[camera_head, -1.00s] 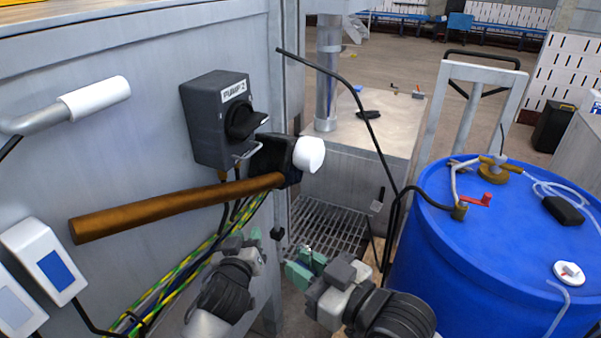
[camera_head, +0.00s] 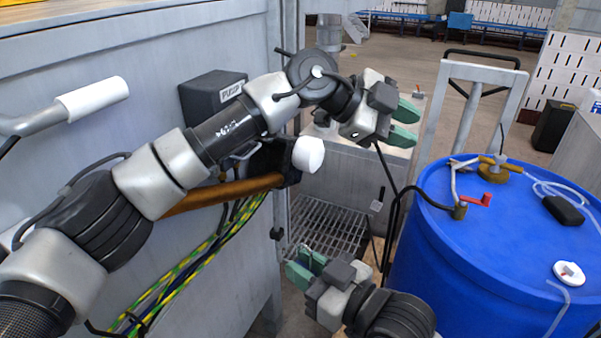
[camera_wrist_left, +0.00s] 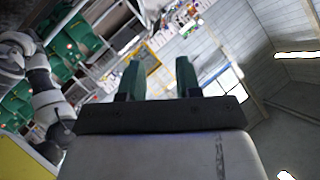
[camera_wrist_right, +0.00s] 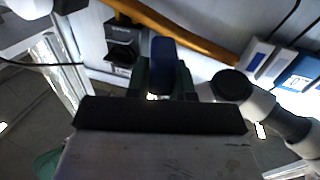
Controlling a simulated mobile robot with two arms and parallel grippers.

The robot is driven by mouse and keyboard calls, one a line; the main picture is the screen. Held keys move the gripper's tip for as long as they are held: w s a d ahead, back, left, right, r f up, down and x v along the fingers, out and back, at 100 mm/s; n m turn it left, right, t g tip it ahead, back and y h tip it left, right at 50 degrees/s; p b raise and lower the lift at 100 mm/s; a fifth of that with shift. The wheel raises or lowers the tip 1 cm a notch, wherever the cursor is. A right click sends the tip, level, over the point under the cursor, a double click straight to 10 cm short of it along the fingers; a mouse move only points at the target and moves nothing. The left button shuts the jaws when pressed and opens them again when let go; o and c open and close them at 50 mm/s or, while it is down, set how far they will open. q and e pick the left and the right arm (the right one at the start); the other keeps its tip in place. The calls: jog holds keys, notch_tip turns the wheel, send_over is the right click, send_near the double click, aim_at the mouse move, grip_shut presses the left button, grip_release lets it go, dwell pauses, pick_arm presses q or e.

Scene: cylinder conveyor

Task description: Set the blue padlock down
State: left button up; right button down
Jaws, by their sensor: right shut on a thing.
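The blue padlock (camera_wrist_right: 163,65) shows in the right wrist view between the two green fingers of my right gripper (camera_wrist_right: 160,82), which is shut on it. In the head view my right gripper (camera_head: 306,266) is at the lower middle, above the floor grating; the padlock is not clearly seen there. My left gripper (camera_head: 406,123) is raised at the upper middle of the head view. Its green fingers stand apart and empty, as the left wrist view also shows (camera_wrist_left: 158,77). The dark PUMP 2 switch box (camera_head: 207,97) is partly hidden by my left arm.
A blue drum (camera_head: 440,245) with fittings and a hose stands at the right. A brown wooden handle (camera_head: 225,193) and a white-ended dark part (camera_head: 309,154) jut from the cabinet wall. Striped cables (camera_head: 190,268) hang below. A white-gripped lever (camera_head: 93,99) is at left.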

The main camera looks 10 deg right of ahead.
pick_arm(q)
jog(key=s+a+m+y, duration=0.2)
jog(key=s+a+y, duration=0.3)
pick_arm(e)
jog(key=shift+a, duration=0.1)
pick_arm(q)
jog(key=y, duration=0.7)
send_near(307, 248)
jog(key=f, duration=0.7)
jog(key=s+f, duration=0.1)
jog(key=f, duration=0.2)
jog(key=shift+d+f, duration=0.25)
jog(key=shift+d, duration=0.1)
grip_shut()
pick_arm(e)
jog(key=c, duration=0.9)
grip_release()
